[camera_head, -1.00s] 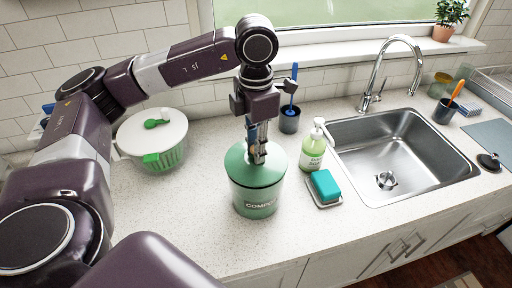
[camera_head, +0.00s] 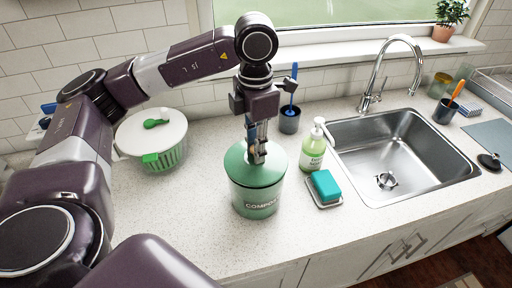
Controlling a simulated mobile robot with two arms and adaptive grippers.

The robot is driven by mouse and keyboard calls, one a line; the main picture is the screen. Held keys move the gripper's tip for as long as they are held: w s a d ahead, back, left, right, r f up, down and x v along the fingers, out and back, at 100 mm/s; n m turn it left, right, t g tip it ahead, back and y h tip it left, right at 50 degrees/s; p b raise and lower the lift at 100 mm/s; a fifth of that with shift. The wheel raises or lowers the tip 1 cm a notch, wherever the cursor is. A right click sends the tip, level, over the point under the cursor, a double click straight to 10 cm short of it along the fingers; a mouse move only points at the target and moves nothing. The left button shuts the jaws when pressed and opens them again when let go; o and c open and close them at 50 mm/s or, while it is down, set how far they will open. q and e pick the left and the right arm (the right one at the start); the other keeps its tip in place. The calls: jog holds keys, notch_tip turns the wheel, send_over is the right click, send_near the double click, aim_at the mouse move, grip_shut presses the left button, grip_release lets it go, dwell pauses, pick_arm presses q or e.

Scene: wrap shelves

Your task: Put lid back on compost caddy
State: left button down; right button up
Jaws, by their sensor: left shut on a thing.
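The compost caddy (camera_head: 256,201) is a green, cylindrical bin with white lettering, upright on the speckled counter left of the sink. Its green lid (camera_head: 240,168) sits level over the top of the caddy; I see no clear gap at the rim. My left gripper (camera_head: 257,158) points down from above, its fingers shut on the lid near its middle. The fingers hide the part of the lid they hold. My right gripper is not in view.
A soap bottle (camera_head: 313,152) and a teal sponge (camera_head: 326,186) on a small dish stand close right of the caddy. A salad spinner (camera_head: 143,134) is behind left. A dark cup (camera_head: 289,122) with a blue brush stands behind. The front counter is clear.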

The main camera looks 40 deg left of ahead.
pick_arm(q)
jog(key=shift+f+b, duration=0.2)
jog(key=shift+b, duration=0.3)
dwell(1.0)
dwell(0.3)
jog(key=c, duration=1.7)
grip_release()
jog(key=shift+o, duration=0.4)
jog(key=o, duration=0.4)
jog(key=shift+o, duration=0.2)
jog(key=shift+r, duration=0.1)
jog(key=shift+r+p, duration=2.25)
jog(key=shift+r, duration=1.2)
